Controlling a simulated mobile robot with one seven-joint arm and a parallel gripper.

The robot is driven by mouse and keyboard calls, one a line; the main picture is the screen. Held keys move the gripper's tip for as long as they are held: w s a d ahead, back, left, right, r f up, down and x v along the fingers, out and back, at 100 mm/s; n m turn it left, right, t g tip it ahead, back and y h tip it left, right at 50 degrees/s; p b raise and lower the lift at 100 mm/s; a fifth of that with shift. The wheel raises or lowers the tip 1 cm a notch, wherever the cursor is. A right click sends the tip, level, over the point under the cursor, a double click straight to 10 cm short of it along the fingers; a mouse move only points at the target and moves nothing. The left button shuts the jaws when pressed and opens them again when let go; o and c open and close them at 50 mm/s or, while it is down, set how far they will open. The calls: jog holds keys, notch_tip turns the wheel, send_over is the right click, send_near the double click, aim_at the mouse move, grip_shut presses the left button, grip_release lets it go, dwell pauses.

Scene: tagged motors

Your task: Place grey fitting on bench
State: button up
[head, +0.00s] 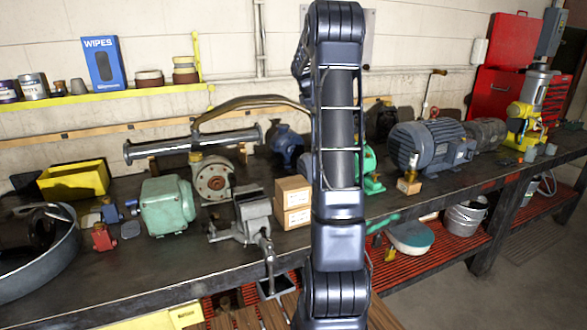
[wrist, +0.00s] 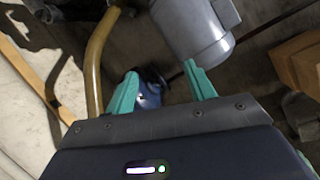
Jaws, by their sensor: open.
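My gripper (wrist: 160,70) shows in the wrist view with its two green fingers apart and nothing held between them. In the head view it is hidden behind my arm. Beyond the fingertips is a blue part (wrist: 149,90), likely the blue pump (head: 285,145) on the bench; contact with it cannot be told. The dark bench (head: 110,285) runs across the head view. I cannot clearly pick out the grey fitting; small grey pieces (head: 531,154) stand at the bench's right end, and a small grey piece (head: 77,86) is on the wall shelf.
A grey rounded body (wrist: 200,30) lies close past the right finger, and a tan hose (wrist: 97,60) passes left of the left finger. Cardboard boxes (head: 293,203), a vise (head: 245,215), a green motor (head: 167,206) and a large blue-grey motor (head: 425,145) crowd the bench.

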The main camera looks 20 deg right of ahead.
jog(key=s+a+r+m+t+y, duration=0.1)
jog(key=s+a+r+m, duration=0.2)
jog(key=s+a, duration=0.7)
jog(key=s+a+r+m+t+y, duration=0.1)
jog(key=s+a+r+m, duration=0.3)
jog(key=s+a, duration=0.65)
jog(key=s+a+f+m, duration=0.2)
jog(key=s, duration=0.5)
jog(key=s+a+f+m+y, duration=0.1)
jog(key=s+a+f+m, duration=0.1)
jog(key=s, duration=0.6)
jog(key=s+a+f+m+t, duration=0.1)
jog(key=s+a+f+m, duration=0.1)
jog(key=s, duration=0.6)
jog(key=shift+s+a+f+y, duration=0.2)
jog(key=shift+a+f+y, duration=0.2)
jog(key=shift+a+f, duration=0.45)
